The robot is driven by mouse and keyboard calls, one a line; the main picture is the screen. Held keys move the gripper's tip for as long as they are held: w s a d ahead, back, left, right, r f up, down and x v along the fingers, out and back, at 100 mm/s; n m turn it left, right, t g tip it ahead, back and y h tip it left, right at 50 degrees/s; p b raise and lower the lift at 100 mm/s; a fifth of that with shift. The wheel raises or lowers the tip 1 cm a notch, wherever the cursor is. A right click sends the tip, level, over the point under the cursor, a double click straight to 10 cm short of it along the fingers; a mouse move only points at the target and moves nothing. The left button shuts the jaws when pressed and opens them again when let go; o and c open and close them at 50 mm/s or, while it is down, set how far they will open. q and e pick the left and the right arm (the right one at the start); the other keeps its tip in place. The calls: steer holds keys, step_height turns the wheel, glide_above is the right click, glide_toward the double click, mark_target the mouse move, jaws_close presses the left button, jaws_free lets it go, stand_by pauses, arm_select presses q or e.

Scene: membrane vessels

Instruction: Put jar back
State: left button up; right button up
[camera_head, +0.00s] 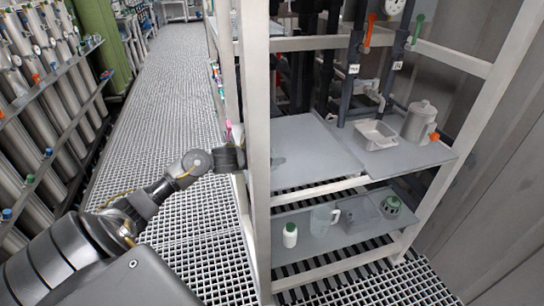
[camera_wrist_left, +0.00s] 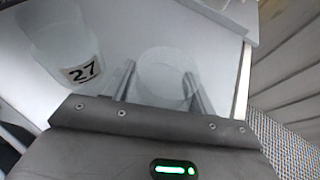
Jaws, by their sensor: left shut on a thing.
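My left gripper (camera_wrist_left: 160,76) is shut on a pale, translucent round jar (camera_wrist_left: 165,70) in the left wrist view, with one finger on each side of it. Its base cannot be made out clearly, so I cannot tell whether it touches the pale surface behind it. A second translucent jar, labelled 27 (camera_wrist_left: 62,42), stands to the left, apart from my fingers. In the head view my left arm reaches the rack's front post, which hides the fingers and the held jar. My right gripper is not in view.
In the head view, the rack's upper shelf (camera_head: 300,150) is mostly bare, with a white tray (camera_head: 376,136) and white pitcher (camera_head: 418,122) at right. The lower shelf holds a green-capped bottle (camera_head: 290,236) and a clear jug (camera_head: 322,218). The rack post (camera_head: 257,130) stands close to my arm.

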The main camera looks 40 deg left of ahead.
arm_select(q)
steer(key=o, duration=0.7)
steer(key=shift+c, duration=0.2)
steer(key=o, duration=0.4)
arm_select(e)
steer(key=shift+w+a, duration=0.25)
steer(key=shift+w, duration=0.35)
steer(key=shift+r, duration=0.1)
arm_select(q)
steer(key=shift+r, duration=0.15)
steer(key=shift+v, duration=1.05)
steer(key=v, duration=0.8)
steer(key=shift+s+a, duration=0.1)
steer(key=shift+s, duration=0.25)
steer(key=shift+s+a+r+b, duration=0.1)
steer(key=shift+s+r+b, duration=0.2)
steer(key=shift+s, duration=0.25)
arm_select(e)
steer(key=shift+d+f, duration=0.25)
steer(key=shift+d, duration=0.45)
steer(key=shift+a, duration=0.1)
